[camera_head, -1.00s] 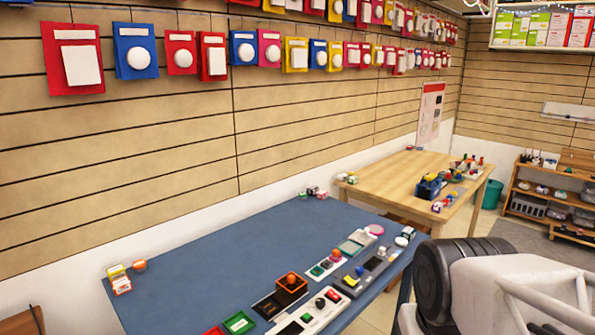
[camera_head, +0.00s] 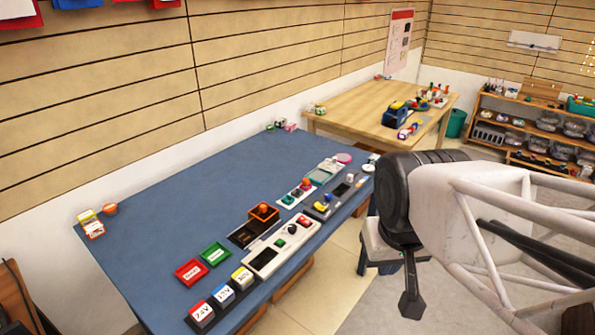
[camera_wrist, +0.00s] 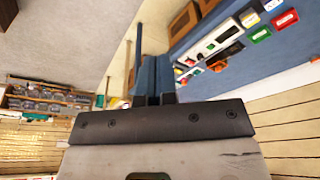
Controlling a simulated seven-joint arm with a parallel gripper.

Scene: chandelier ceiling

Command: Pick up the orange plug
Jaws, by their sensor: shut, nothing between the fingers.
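Several small orange pieces show on the blue table (camera_head: 150,190) in the head view, and I cannot tell for sure which is the plug. One orange piece (camera_head: 264,208) sits in an orange-rimmed square box on a dark panel. A smaller orange knob (camera_head: 307,182) stands on a white panel further back. My gripper (camera_head: 411,303) hangs right of the table, over the floor, apart from all of these. In the wrist view its fingers (camera_wrist: 153,70) are together and empty.
Red (camera_head: 190,271) and green (camera_head: 215,254) trays and several labelled blocks line the table's front edge. A white panel with knobs (camera_head: 284,244) stands beside them. The table's left half is mostly clear. A wooden table (camera_head: 355,110) and shelves (camera_head: 540,120) stand behind.

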